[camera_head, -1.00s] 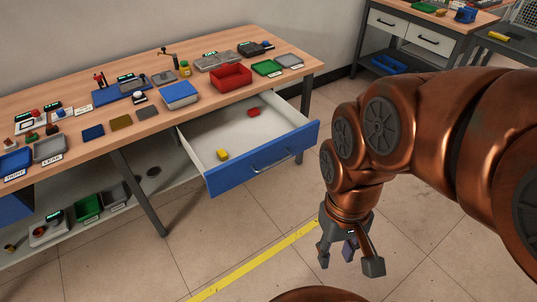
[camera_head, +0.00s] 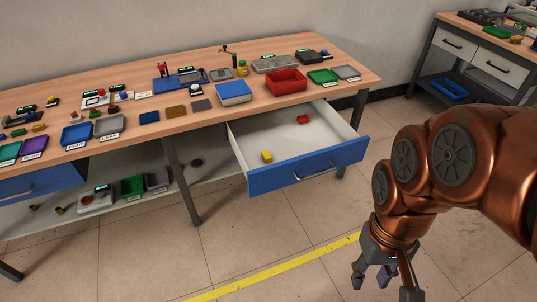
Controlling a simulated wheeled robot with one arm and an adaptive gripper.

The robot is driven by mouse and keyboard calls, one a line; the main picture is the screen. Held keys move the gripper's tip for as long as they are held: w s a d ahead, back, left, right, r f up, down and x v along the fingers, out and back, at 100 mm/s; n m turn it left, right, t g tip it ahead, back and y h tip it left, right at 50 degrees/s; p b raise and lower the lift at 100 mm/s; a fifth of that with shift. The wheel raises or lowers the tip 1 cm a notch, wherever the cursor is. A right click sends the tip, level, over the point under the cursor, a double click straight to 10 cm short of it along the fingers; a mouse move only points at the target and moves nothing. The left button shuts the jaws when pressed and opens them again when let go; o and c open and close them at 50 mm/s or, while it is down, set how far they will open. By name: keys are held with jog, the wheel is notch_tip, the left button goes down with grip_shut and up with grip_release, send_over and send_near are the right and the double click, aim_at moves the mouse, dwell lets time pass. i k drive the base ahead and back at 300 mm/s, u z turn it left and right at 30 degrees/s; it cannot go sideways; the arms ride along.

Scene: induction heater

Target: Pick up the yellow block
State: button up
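A small yellow block (camera_head: 266,157) lies inside the open drawer (camera_head: 312,141), near its front left corner. A small red block (camera_head: 303,119) lies in the same drawer, farther back and to the right. My gripper (camera_head: 382,284) hangs pointing down over the floor, in front of the drawer and to its right.
The drawer's blue front (camera_head: 310,167) sticks out from the wooden workbench (camera_head: 205,115). A red bin (camera_head: 286,83), a blue-topped box (camera_head: 234,93) and several trays and parts stand on the bench. Another bench (camera_head: 465,30) is at the back right. The floor in front is clear.

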aim_at(267, 158)
jog(key=z, duration=0.4)
jog(key=i, duration=0.8)
jog(key=u, duration=2.35)
